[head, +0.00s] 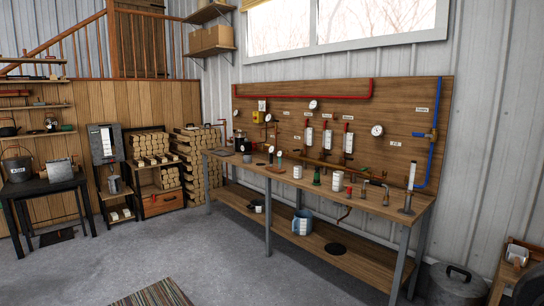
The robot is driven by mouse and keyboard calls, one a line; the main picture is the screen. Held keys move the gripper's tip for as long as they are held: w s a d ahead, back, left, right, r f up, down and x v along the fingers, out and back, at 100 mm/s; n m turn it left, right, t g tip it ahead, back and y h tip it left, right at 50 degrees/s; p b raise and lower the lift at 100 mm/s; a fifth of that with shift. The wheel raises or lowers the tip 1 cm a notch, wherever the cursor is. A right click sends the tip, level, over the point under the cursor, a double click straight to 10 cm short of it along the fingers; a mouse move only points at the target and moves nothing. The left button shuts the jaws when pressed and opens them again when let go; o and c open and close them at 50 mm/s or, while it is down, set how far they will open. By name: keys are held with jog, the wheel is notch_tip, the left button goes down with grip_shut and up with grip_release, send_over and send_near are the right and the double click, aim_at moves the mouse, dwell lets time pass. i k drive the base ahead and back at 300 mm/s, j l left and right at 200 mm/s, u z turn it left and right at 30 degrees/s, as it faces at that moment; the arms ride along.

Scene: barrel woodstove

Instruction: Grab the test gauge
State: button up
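Several round white dial gauges are in the head view. Other gauges are fixed to the wooden back panel (400,92): an upper middle gauge (314,105), a right gauge (377,130) and a left gauge (268,118). The labels are too small to read, so I cannot tell which one is the test gauge. My gripper is not in view.
The bench has grey metal legs and a lower shelf (345,261) holding a blue bucket (302,222). A lidded metal bin (456,284) stands at its right end. Stacked firewood (195,165) and a dark table (40,187) are at left. The grey floor in front is mostly clear, with a striped rug (155,294).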

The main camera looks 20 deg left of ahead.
aim_at(272, 148)
jog(key=i+j+u, duration=0.1)
jog(key=i+u, duration=0.6)
jog(key=u, duration=0.2)
jog(key=i+j+u, duration=0.15)
jog(key=i+u, duration=0.3)
jog(key=i, duration=0.25)
jog(key=i+u, duration=0.45)
jog(key=i, duration=0.2)
jog(key=i+z, duration=0.25)
jog(key=i, duration=0.25)
jog(key=i+z, duration=0.25)
jog(key=i, duration=0.25)
jog(key=i+j+z, duration=0.25)
jog(key=i, duration=0.25)
jog(key=i+j+z, duration=0.2)
jog(key=i, duration=0.3)
jog(key=i+l+z, duration=0.1)
jog(key=i+z, duration=0.7)
jog(key=i+j+z, duration=0.2)
jog(key=i+z, duration=0.25)
jog(key=i+j+z, duration=0.25)
jog(key=z, duration=0.15)
jog(key=i+j+z, duration=0.2)
jog(key=i+j, duration=0.1)
jog(key=j, duration=0.05)
